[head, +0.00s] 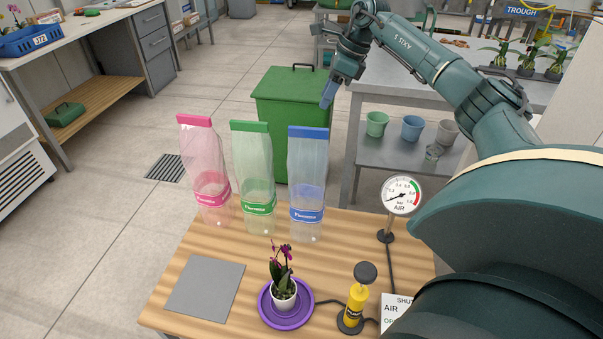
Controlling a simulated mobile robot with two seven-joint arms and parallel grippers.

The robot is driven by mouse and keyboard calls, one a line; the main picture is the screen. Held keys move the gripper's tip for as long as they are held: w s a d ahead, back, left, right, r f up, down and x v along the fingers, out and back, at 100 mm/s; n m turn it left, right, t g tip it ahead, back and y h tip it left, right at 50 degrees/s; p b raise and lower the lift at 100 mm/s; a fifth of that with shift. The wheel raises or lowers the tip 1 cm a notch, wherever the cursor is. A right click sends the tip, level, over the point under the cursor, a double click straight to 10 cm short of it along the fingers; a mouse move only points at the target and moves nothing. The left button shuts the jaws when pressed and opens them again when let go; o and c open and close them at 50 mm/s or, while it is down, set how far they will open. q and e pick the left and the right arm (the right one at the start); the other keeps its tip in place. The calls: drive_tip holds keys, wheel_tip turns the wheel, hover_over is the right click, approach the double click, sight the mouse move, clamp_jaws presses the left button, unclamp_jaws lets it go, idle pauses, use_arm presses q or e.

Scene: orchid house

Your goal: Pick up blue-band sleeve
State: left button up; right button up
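The blue-band sleeve (308,175) stands upright on the wooden table, tall and clear, with a blue strip along its top and a blue label band low down. It is the rightmost of three sleeves. My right gripper (328,94) points down and shows just above the right end of the blue strip, apart from it in the picture. Its depth relative to the sleeve is unclear. The fingers are small and seen nearly edge-on, so their opening is unclear. My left gripper is not in view.
A green-band sleeve (253,170) and a pink-band sleeve (205,170) stand to the left. A green bin (285,100) stands behind.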

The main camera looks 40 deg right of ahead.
sight(312, 129)
drive_tip(key=x, duration=0.6)
drive_tip(key=shift+x, duration=2.35)
drive_tip(key=shift+d+f, duration=0.15)
drive_tip(key=shift+f, duration=0.15)
drive_tip(key=c, duration=0.7)
clamp_jaws()
drive_tip(key=shift+f, duration=0.1)
